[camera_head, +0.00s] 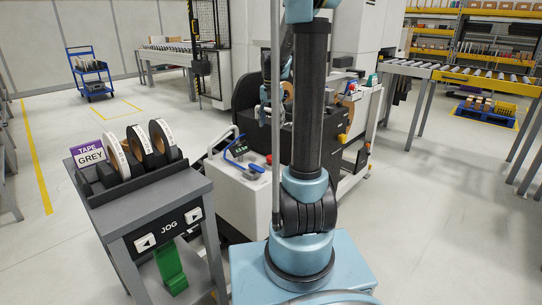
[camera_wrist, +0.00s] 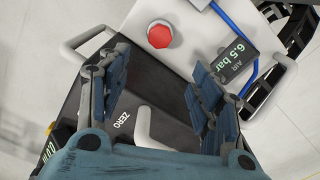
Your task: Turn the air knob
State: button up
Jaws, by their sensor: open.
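My gripper (camera_wrist: 158,92) is open and empty in the wrist view, its two blue-padded fingers spread wide apart. Between and below them are a dark surface marked ZERO and a pale bar-like handle (camera_wrist: 143,128). The air display (camera_wrist: 232,62), reading 6.5 bar, lies beyond the right finger with a blue hose beside it. The display also shows on the white machine panel in the head view (camera_head: 240,147). I cannot clearly make out the air knob in either view. A red button (camera_wrist: 160,35) sits on the white panel beyond the fingertips.
A grey cart (camera_head: 150,205) with tape rolls, a GREY label and JOG arrow buttons stands at the left. A white rail (camera_head: 220,138) stands at the machine's near corner. Open floor lies at the left and right; conveyors stand at the back.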

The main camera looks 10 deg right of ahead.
aim_at(271, 156)
notch_tip(271, 156, down, 16)
jog(key=shift+f, duration=0.2)
dwell(0.4)
jog(key=c, duration=1.1)
